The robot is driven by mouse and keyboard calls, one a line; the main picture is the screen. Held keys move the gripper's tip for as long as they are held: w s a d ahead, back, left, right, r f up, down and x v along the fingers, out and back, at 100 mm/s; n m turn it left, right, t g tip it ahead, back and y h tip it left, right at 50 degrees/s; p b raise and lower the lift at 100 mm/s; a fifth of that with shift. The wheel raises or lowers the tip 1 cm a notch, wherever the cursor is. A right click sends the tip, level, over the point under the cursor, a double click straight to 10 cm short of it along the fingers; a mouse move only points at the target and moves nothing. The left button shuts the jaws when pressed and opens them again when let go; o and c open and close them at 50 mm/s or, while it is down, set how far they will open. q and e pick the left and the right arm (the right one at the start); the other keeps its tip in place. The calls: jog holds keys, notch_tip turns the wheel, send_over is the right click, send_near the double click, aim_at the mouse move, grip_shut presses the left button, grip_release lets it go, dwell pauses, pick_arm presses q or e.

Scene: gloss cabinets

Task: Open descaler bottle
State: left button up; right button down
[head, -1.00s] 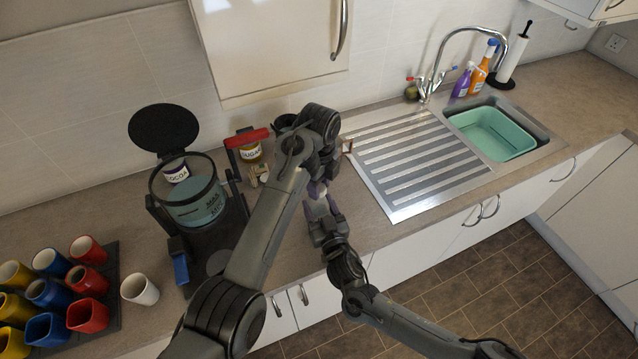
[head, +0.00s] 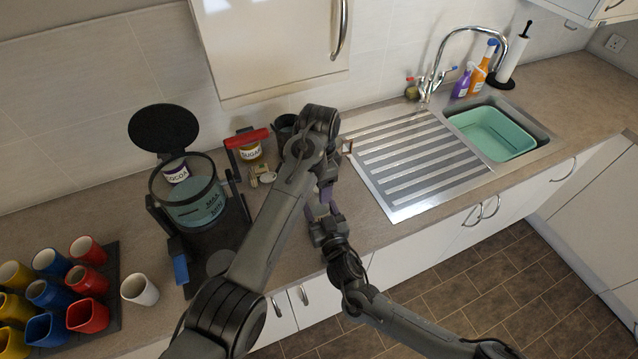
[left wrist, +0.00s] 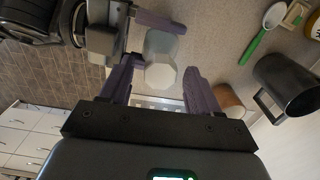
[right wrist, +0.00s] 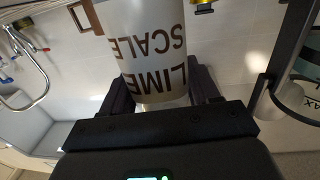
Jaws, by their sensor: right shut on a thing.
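The descaler bottle (right wrist: 150,55), white with "LIME SCALE" lettering, stands between the fingers of my right gripper (right wrist: 165,90), which is shut on it. In the head view my right gripper (head: 320,210) is near the counter's front edge, and the arms mostly hide the bottle. In the left wrist view the bottle's pale faceted cap (left wrist: 160,75) lies between the spread fingers of my left gripper (left wrist: 160,88), with visible gaps on both sides. My left gripper (head: 328,190) is open, just beside the right one in the head view.
A coffee machine (head: 215,255) stands left of my arms. Several mugs (head: 86,282) and a white cup (head: 139,289) are farther left. The drainer (head: 425,160) at right is clear.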

pick_arm(q)
jog(key=shift+r, duration=2.25)
jog(key=shift+c, duration=0.2)
jog(key=shift+s+f+m, duration=0.1)
jog(key=shift+f+m, duration=0.1)
jog(key=shift+m, duration=0.9)
jog(key=m, duration=0.1)
jog(key=f+m, duration=0.1)
jog(key=m, duration=0.1)
jog(key=shift+s+a+f+y, duration=0.15)
jog(key=shift+s+a+y, duration=0.1)
jog(key=shift+a+y, duration=0.15)
jog(key=m, duration=0.3)
jog(key=shift+a+m+g, duration=0.15)
jog(key=shift+m+g, duration=0.25)
jog(key=shift+m, duration=0.8)
jog(key=shift+r+m, duration=0.45)
jog(key=shift+m, duration=0.35)
jog(key=r, duration=0.1)
jog(key=r+m, duration=0.1)
jog(key=d+r, duration=0.1)
jog(key=shift+w+r+m+t+h, duration=0.3)
jog(key=shift+w+t+h, duration=0.05)
jog(key=shift+t+h, duration=0.05)
jog(key=shift+f, duration=3.65)
